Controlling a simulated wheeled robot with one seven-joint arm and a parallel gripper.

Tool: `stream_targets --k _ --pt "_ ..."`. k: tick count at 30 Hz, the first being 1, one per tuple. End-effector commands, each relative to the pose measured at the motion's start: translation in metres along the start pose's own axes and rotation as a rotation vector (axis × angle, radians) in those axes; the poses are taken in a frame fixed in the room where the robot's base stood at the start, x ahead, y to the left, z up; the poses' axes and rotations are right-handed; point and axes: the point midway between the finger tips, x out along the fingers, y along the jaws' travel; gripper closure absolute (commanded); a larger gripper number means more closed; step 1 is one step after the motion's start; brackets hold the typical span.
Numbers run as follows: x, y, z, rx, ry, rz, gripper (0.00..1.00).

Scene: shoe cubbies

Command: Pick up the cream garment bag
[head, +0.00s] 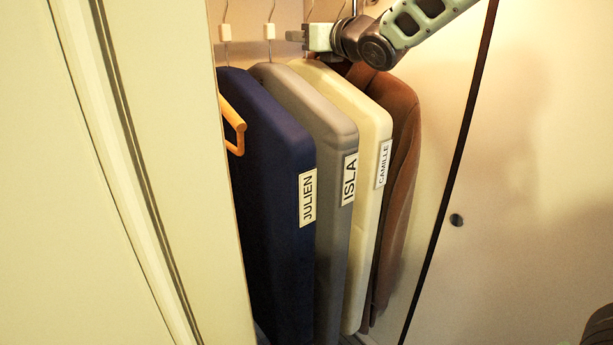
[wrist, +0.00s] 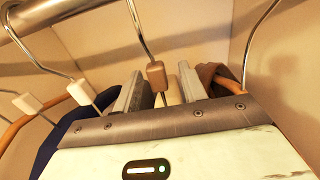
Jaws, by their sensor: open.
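The cream garment bag (head: 362,125), labelled CAMILLE, hangs upright between a grey bag and a brown coat in the head view. My gripper (head: 296,36) is just above its top, near the hanger hooks. In the wrist view my gripper (wrist: 160,90) is open, its two grey fingers standing apart. A wire hook with a tan block (wrist: 156,76) comes down between or just beyond the fingers. A cream strip, likely the top of the bag, shows between them. I cannot tell whether the fingers touch the hook.
The grey ISLA bag (head: 322,125) and navy JULIEN bag (head: 270,150) hang close on the left. The brown coat (head: 400,130) hangs close on the right. An orange hanger (head: 236,125) is at far left. The rail (wrist: 40,14) crosses the wrist view's upper left.

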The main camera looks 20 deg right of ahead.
Motion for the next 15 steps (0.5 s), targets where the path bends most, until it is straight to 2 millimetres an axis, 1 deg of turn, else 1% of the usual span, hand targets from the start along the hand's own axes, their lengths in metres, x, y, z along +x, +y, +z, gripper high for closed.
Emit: stream_targets --k 4,5,6,8,9,15 --pt "-0.0002 0.0001 -0.0006 0.0 0.0 0.0 0.58" --pt "-0.0002 0.0001 -0.0006 0.0 0.0 0.0 0.67" --pt "-0.0002 0.0001 -0.0006 0.0 0.0 0.0 0.78" --pt "-0.0003 0.0001 -0.0006 0.0 0.0 0.0 0.94" --pt "-0.0003 0.0001 -0.0006 0.0 0.0 0.0 1.0" --pt "-0.0004 0.0 -0.0006 0.0 0.0 0.0 1.0"
